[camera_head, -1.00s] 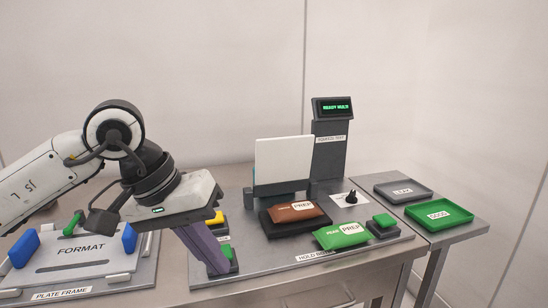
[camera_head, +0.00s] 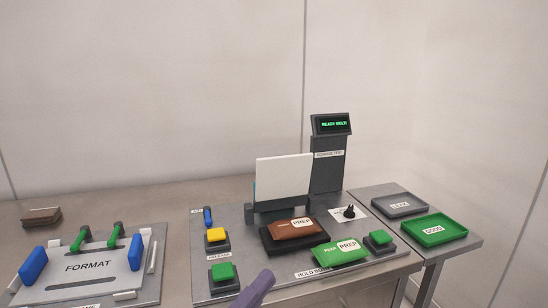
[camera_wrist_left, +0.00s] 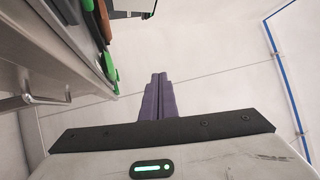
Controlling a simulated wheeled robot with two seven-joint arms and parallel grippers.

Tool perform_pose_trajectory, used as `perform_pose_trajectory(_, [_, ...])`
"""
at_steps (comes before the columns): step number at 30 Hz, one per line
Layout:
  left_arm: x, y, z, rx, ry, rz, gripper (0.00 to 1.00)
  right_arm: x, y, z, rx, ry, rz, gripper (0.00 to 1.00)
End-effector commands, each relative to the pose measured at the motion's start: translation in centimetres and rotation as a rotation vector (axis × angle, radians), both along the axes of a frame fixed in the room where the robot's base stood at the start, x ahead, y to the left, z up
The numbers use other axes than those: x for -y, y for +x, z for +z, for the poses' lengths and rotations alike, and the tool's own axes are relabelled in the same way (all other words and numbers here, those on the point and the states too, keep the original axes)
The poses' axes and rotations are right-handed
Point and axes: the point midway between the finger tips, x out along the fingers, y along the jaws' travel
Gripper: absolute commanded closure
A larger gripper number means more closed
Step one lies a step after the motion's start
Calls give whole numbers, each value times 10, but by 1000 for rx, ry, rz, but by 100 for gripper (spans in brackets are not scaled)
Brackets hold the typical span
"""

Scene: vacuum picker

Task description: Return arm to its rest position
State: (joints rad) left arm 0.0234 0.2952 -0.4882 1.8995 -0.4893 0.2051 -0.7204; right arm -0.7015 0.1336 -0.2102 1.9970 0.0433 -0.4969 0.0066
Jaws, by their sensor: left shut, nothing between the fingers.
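The rest of the left arm is out of the head view. My right gripper is in neither view.
The metal worktable bears the FORMAT plate (camera_head: 110,280), a yellow button (camera_head: 216,236), a green button (camera_head: 222,272), a brown pouch (camera_head: 285,229), a green pouch (camera_head: 330,256) and a tester with a lit display (camera_head: 332,124). A grey tray (camera_head: 398,206) and green tray (camera_head: 435,230) stand right.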

Motion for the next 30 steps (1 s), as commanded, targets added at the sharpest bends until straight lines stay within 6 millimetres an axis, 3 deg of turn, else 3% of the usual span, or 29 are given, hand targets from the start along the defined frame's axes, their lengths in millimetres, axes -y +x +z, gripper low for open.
perform_pose_trajectory(1, [-19,-1,-35,-211,-115,47,100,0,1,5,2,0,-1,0])
perform_pose_trajectory(3, [-42,-6,-81,-449,-257,109,100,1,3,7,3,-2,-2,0])
perform_pose_trajectory(7, [-76,-34,-159,-815,-489,230,100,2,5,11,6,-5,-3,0])
perform_pose_trajectory(12, [-110,-102,-250,-1229,-779,419,100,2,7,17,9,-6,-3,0])
perform_pose_trajectory(15, [-122,-145,-287,-1402,-914,520,100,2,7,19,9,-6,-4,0])
perform_pose_trajectory(18, [-128,-176,-308,-1511,-1004,595,100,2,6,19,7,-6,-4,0])
perform_pose_trajectory(21, [-131,-193,-319,-1567,-1053,636,100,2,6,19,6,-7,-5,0])
perform_pose_trajectory(30, [-132,-196,-321,-1579,-1065,645,100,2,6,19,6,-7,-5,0])
